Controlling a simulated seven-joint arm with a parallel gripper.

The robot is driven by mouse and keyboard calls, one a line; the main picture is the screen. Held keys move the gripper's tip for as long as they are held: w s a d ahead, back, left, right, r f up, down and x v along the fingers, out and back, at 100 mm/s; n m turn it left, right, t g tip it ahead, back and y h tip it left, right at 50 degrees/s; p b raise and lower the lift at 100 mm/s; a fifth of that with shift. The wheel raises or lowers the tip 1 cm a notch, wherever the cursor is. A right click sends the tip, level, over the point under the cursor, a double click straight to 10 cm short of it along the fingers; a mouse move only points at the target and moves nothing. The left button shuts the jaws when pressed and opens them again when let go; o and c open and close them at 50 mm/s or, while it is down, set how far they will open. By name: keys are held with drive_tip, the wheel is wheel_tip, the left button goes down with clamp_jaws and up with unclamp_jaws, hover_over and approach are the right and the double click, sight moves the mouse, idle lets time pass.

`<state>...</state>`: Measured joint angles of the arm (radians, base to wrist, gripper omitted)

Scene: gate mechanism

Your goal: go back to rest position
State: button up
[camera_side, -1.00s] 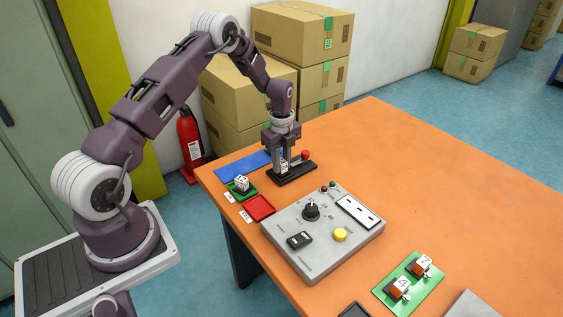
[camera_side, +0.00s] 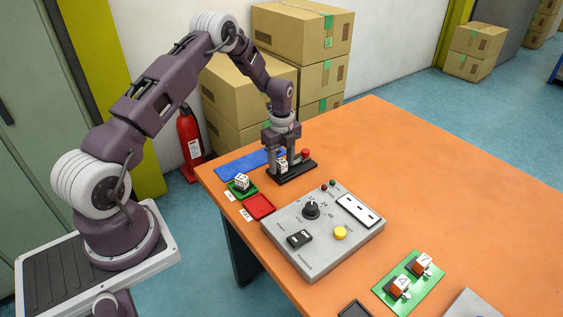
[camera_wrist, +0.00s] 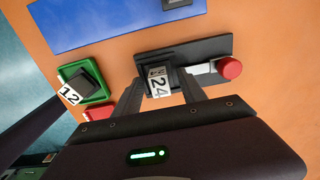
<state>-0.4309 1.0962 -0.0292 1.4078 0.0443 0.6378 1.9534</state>
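My gripper (camera_side: 280,156) is low over a black base (camera_side: 302,173) near the table's back left corner. Its fingers are spread, and a small numbered cube (camera_side: 283,167) stands on the base between them. In the wrist view the cube (camera_wrist: 160,84) shows 24 on its pale face, and the fingertips (camera_wrist: 160,88) flank it on both sides. I cannot tell from these views whether a finger touches it. My arm reaches out from its pedestal at the left.
A red knob (camera_side: 306,153) sits at the base's end. Close by are a blue mat (camera_side: 236,166), a green tray (camera_side: 250,193) with a cube, a red tray (camera_side: 261,207) and a grey control panel (camera_side: 290,225).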

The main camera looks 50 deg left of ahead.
wheel_tip(320, 180, up, 7)
drive_tip(key=s+d+r+n+t, duration=0.1)
drive_tip(key=s+d+r+n, duration=0.15)
drive_tip(key=r, duration=0.45)
drive_tip(key=s+d+r+n, duration=0.2)
drive_tip(key=d+r, duration=0.2)
drive_tip(key=r, duration=0.2)
drive_tip(key=s+d+r+n+t, duration=0.1)
drive_tip(key=s+d+r+n, duration=0.15)
drive_tip(key=r, duration=0.45)
drive_tip(key=s+d+r+n+t, duration=0.1)
drive_tip(key=s+d+r+n, duration=0.15)
drive_tip(key=s, duration=0.25)
drive_tip(key=s+d+r+n+t, duration=0.1)
drive_tip(key=s+d+r+n, duration=0.1)
drive_tip(key=s+d+r, duration=0.25)
drive_tip(key=s+d+n, duration=0.2)
drive_tip(key=s+n, duration=0.1)
drive_tip(key=s, duration=0.4)
drive_tip(key=s+d+f+n+t, duration=0.1)
drive_tip(key=s+n, duration=0.2)
drive_tip(key=s, duration=0.4)
drive_tip(key=shift+s+d+f+t, duration=0.2)
drive_tip(key=shift+d+f+t, duration=0.05)
drive_tip(key=shift+d+t, duration=0.1)
drive_tip(key=shift+n, duration=0.25)
drive_tip(key=shift+c, duration=0.2)
